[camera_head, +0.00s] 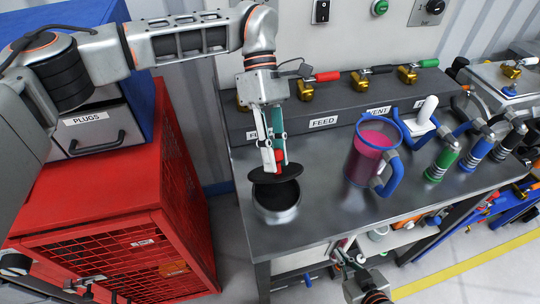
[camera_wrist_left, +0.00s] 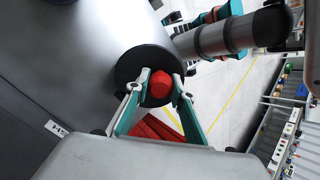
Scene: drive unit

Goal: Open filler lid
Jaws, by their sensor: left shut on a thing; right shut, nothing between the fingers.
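The filler lid (camera_head: 262,175) is a black disc with a red knob (camera_head: 280,156) on top. My left gripper (camera_head: 273,160) is shut on the red knob, pointing down. The lid is off its seat, just above and slightly behind the round metal filler neck (camera_head: 277,211), whose dark opening shows below it. In the left wrist view the lid (camera_wrist_left: 133,66) and the red knob (camera_wrist_left: 161,84) sit between my fingers. My right gripper (camera_head: 340,246) is shut and empty, low at the front edge of the bench.
A glass jug (camera_head: 368,158) of pink liquid with a blue rim and handle stands on the bench (camera_head: 325,210) right of the neck. Behind runs a grey manifold (camera_head: 345,113) with several valves. A red cabinet (camera_head: 95,205) stands at left. The bench between neck and jug is clear.

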